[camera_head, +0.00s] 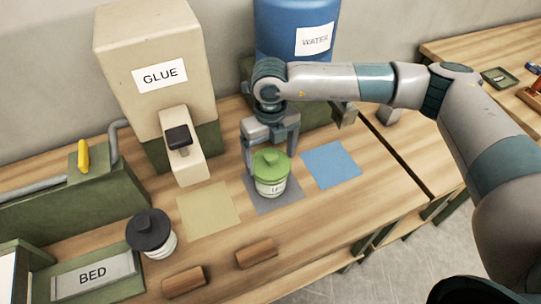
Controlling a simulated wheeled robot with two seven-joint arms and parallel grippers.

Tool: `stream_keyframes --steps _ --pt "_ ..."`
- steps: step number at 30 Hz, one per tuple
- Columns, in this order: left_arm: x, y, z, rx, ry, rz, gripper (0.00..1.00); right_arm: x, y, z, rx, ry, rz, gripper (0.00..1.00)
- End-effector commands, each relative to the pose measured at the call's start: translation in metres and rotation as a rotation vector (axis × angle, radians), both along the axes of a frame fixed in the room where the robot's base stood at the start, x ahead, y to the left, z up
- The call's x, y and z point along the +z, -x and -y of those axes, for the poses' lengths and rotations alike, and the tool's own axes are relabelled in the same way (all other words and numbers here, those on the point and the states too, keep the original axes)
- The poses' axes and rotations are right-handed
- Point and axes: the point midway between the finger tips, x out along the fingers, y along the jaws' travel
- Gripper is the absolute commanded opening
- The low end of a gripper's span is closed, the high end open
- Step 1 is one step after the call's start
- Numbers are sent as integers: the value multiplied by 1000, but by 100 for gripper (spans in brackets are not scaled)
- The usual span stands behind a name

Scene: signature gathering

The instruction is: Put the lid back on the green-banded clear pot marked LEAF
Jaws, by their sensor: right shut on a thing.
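The clear pot (271,189) stands upright on a grey square mat (262,204); its white label is only partly readable. A green lid (270,163) is at the pot's mouth, level and centred over it; I cannot tell whether it is fully seated. My right gripper (270,157) points down from above, with one finger on each side of the green lid, and is shut on it. My left gripper is not in view.
A dark-lidded jar (150,232) stands at the left front. Two brown blocks (184,281) (257,253) lie in front. The GLUE dispenser (155,75) and blue WATER tank (297,25) stand behind. Yellow (208,208) and blue (331,165) mats are bare.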

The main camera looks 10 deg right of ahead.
Motion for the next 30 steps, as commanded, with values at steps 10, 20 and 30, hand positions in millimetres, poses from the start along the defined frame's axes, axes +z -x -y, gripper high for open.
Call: stream_keyframes --steps 10,20,30 --pt "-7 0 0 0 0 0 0 0 0 0 0 1 0 64" --pt "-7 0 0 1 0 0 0 1 0 0 0 0 0 64" --pt "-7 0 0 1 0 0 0 0 0 0 0 0 0 64"
